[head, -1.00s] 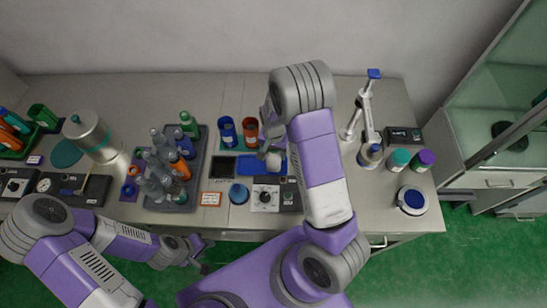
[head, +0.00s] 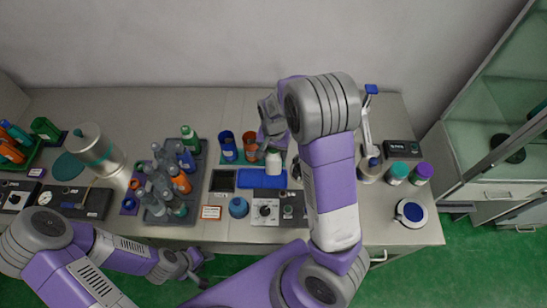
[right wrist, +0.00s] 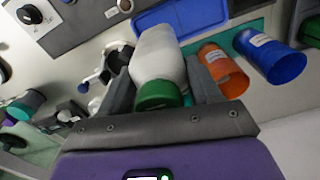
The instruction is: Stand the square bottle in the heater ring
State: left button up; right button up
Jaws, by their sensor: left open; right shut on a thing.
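My right gripper (right wrist: 158,78) is shut on a white bottle (right wrist: 160,50) with a green cap, seen close up in the right wrist view. In the head view the white bottle (head: 273,164) hangs below the right gripper (head: 269,143), just behind the blue pad (head: 262,178). I take it as the square bottle; its exact section is hard to tell. My left gripper (head: 193,266) is open and empty, low in front of the bench. I cannot tell for sure which part is the heater ring; a control panel with a knob (head: 265,209) sits in front of the blue pad.
Blue and orange cups (head: 228,146) (head: 250,146) stand left of the held bottle. A grey tray (head: 160,217) crowded with bottles is further left. A blue round item (head: 238,207) sits beside the panel. A white stand (head: 366,130) and lidded jars (head: 398,172) are on the right.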

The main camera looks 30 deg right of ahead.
jog(key=shift+d+r, duration=0.3)
jog(key=shift+r, duration=0.1)
jog(key=s+d+f+p, duration=0.1)
jog(key=d, duration=0.5)
jog(key=s+d+f+p, duration=0.1)
jog(key=d+p, duration=0.1)
jog(key=d, duration=0.4)
jog(key=shift+s+f, duration=0.25)
jog(key=shift+s, duration=0.1)
jog(key=shift+f, duration=0.15)
jog(key=shift+f+b, duration=2.85)
jog(key=shift+f, duration=0.6)
jog(key=o, duration=1.5)
